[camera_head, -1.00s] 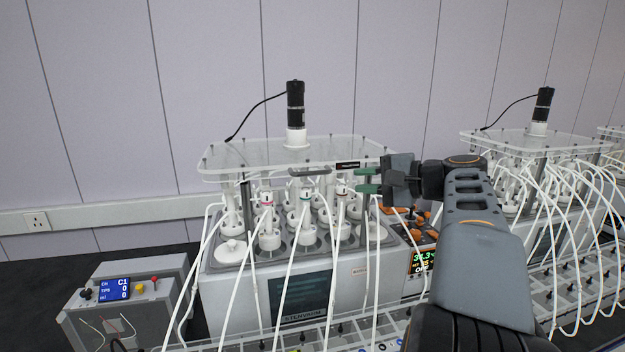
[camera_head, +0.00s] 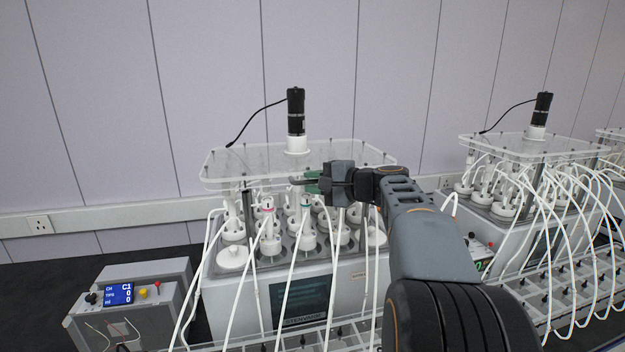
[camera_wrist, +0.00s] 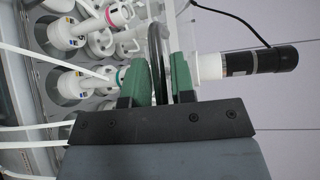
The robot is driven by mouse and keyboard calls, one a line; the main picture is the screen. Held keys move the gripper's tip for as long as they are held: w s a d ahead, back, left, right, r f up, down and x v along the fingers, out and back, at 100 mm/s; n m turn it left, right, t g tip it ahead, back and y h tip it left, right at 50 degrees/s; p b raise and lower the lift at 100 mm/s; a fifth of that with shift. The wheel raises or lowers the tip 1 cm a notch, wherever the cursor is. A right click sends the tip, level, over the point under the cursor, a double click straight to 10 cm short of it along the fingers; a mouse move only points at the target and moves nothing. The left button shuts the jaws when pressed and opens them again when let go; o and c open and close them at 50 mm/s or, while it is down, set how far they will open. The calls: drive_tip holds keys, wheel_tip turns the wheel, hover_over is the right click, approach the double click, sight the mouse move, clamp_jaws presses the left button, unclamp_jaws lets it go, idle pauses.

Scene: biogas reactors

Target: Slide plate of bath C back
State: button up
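The clear plate (camera_head: 235,166) lies level above the left bath, with a black motor (camera_head: 296,112) standing on it. A dark bar handle (camera_head: 298,181) sits at its front edge. My gripper (camera_head: 311,183) is at this handle, in front of the plate. In the wrist view, the green fingers (camera_wrist: 160,82) stand on either side of the dark handle (camera_wrist: 155,45). A narrow gap shows between fingers and handle; contact is unclear. The bath (camera_head: 345,290) holds several white-capped bottles (camera_head: 268,240). No letter C is readable on it.
A control box (camera_head: 120,294) with a screen reading C1 stands at left. White tubes (camera_head: 285,285) hang in front of the bath. A second bath with its own plate (camera_head: 530,145) stands at right. The wall (camera_head: 180,100) is behind.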

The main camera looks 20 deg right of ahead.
drive_tip(key=shift+w+a, duration=0.1)
clamp_jaws()
idle(0.4)
drive_tip(key=shift+w, duration=0.1)
